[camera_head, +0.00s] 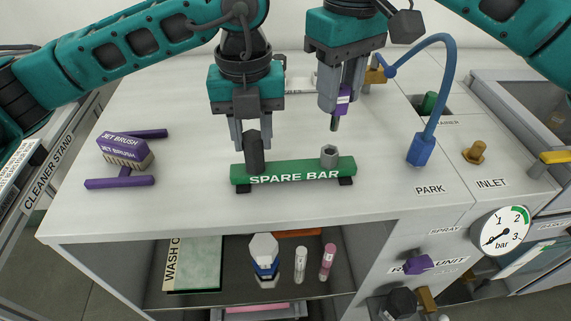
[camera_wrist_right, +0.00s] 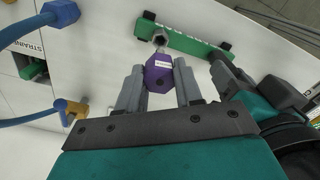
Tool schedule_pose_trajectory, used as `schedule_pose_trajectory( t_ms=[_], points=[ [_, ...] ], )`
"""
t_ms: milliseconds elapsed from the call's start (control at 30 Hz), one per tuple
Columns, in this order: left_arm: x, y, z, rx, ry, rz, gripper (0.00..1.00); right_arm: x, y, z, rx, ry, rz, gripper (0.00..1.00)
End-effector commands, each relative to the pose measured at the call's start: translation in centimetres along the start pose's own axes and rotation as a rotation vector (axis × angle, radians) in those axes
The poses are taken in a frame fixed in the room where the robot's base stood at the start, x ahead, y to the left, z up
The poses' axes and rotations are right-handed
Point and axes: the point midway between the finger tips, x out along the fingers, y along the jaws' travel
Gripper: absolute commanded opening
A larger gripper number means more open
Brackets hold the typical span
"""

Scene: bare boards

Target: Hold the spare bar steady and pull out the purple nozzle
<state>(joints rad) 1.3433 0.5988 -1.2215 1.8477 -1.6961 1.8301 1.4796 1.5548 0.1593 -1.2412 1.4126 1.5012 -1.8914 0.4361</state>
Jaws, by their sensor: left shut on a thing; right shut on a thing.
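The green spare bar (camera_head: 290,174) lies on the white worktop on dark feet; it also shows in the right wrist view (camera_wrist_right: 187,38). A dark grey hexagonal piece (camera_head: 254,154) stands upright at its left end, and my left gripper (camera_head: 251,144) is shut on it. A grey hollow socket (camera_head: 329,155) stands at the bar's right end, with nothing in it. My right gripper (camera_head: 343,108) is shut on the purple nozzle (camera_head: 343,100), holding it clear above the bar. In the right wrist view the purple nozzle (camera_wrist_right: 158,74) sits between the two fingers.
A purple jet brush (camera_head: 126,150) lies at the left of the worktop. A blue hose fitting (camera_head: 420,150) stands near PARK, with a brass inlet (camera_head: 475,152) and a pressure gauge (camera_head: 500,231) further right. An open shelf below holds bottles. The worktop's front is clear.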

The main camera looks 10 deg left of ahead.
Motion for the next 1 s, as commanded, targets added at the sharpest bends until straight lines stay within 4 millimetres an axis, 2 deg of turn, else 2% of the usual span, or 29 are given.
schedule_pose_trajectory(
  t_ms=[33,333,667,767,1000],
  points=[
    [0.1,0.1,0.0,0.000,0.002,0.003,0.35,0.0,0.0,0.0,0.000,0.000,0.000,0.00],
    [0.1,0.0,0.0,0.000,0.001,0.001,0.63,0.0,0.0,0.0,0.000,0.001,0.000,0.00],
    [-0.5,0.0,0.0,0.000,-0.001,0.000,0.63,0.0,0.0,0.0,0.000,0.001,0.000,0.00],
    [-1.8,-0.1,0.1,0.000,-0.003,-0.002,0.63,0.0,0.0,0.0,0.000,0.001,0.000,0.00],
    [-7.0,-0.1,0.1,0.000,-0.004,-0.002,0.63,0.0,0.0,0.0,0.000,0.001,0.000,0.00]
  ],
)
